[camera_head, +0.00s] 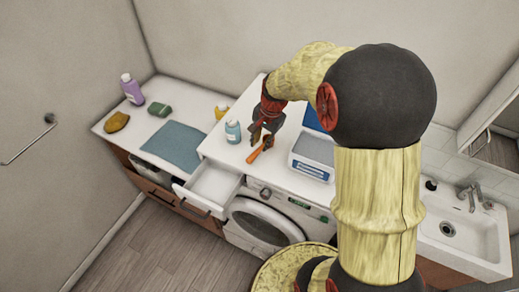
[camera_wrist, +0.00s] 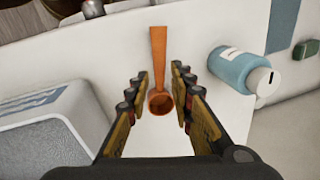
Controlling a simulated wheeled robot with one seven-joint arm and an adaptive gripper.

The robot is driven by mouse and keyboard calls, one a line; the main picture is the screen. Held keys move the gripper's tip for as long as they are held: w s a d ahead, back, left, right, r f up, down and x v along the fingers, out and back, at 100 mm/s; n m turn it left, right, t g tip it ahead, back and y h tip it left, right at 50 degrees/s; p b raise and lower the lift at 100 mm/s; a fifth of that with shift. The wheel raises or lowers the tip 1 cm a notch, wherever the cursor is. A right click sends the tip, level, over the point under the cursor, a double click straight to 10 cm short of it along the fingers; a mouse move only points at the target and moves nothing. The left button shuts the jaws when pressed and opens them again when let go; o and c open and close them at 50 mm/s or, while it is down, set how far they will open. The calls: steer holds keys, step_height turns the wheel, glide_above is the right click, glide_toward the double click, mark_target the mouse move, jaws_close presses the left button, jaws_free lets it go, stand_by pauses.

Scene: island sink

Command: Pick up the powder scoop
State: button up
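The powder scoop is orange, with a long handle and a round bowl. In the wrist view the scoop (camera_wrist: 158,62) lies on the white top, its bowl between my open fingers and its handle pointing away. My gripper (camera_wrist: 160,100) is open, with one finger on each side of the bowl, and I see no contact. In the head view the scoop (camera_head: 262,148) lies near the front of the white surface above the washing machine. My gripper (camera_head: 257,132) is just above and behind it, pointing down. The exact height gap cannot be told.
A blue bottle (camera_head: 233,131) stands left of my gripper, close by. A white tub with grey content (camera_head: 312,152) stands to the right. A drawer (camera_head: 210,187) is pulled open below. A blue cloth (camera_head: 176,146) lies on the lower counter; a sink (camera_head: 462,235) is at far right.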

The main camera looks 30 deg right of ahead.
mark_target(258, 151)
steer(key=f, duration=0.2)
steer(key=a+f, duration=0.1)
steer(key=f, duration=0.1)
steer(key=shift+w+f+p, duration=0.2)
steer(key=shift+f+p, duration=0.2)
jaws_close()
steer(key=shift+r, duration=0.15)
steer(key=shift+r, duration=0.55)
steer(key=s+a+r+b, duration=0.2)
steer(key=s+r, duration=0.9)
steer(key=s, duration=0.3)
steer(key=shift+a+r, duration=0.25)
steer(key=shift+r, duration=0.1)
